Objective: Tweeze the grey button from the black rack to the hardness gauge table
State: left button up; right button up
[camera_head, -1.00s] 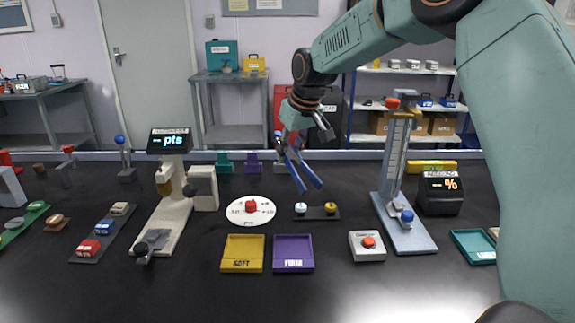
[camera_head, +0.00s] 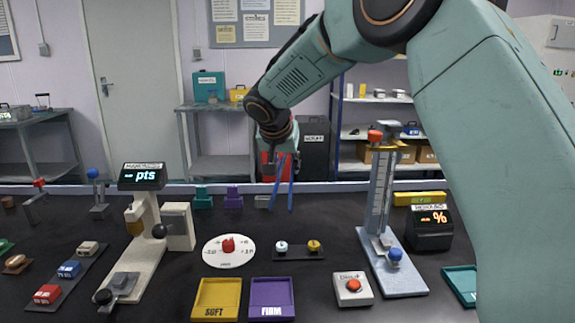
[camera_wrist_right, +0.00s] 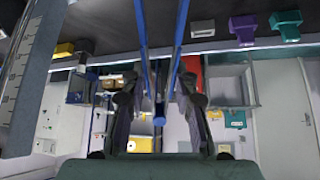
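The black rack (camera_head: 297,255) lies mid-table and holds a pale grey button (camera_head: 281,246) on the left and a yellow one (camera_head: 314,246) on the right. The hardness gauge (camera_head: 148,235), with a "pts" display, stands to the left; its small grey table (camera_head: 123,282) is at the front and looks empty. My right gripper (camera_head: 279,153) is shut on blue tweezers (camera_head: 290,185), which point down with legs apart and nothing between. Their tips appear above and behind the rack. The tweezers also show in the right wrist view (camera_wrist_right: 180,30). My left gripper is out of view.
A white dial disc (camera_head: 229,250) with a red knob lies left of the rack. Yellow (camera_head: 217,298) and purple (camera_head: 272,296) trays and a red-button box (camera_head: 353,288) are in front. A tall rebound stand (camera_head: 381,205) rises to the right.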

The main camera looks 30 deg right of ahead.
notch_tip(320, 180, down, 11)
jog(key=b, duration=0.7)
jog(key=shift+w+d+r, duration=0.2)
jog(key=shift+d, duration=0.15)
dwell(0.5)
jog(key=shift+a+r, duration=0.1)
jog(key=shift+r, duration=0.05)
jog(key=shift+c, duration=0.2)
grip_shut()
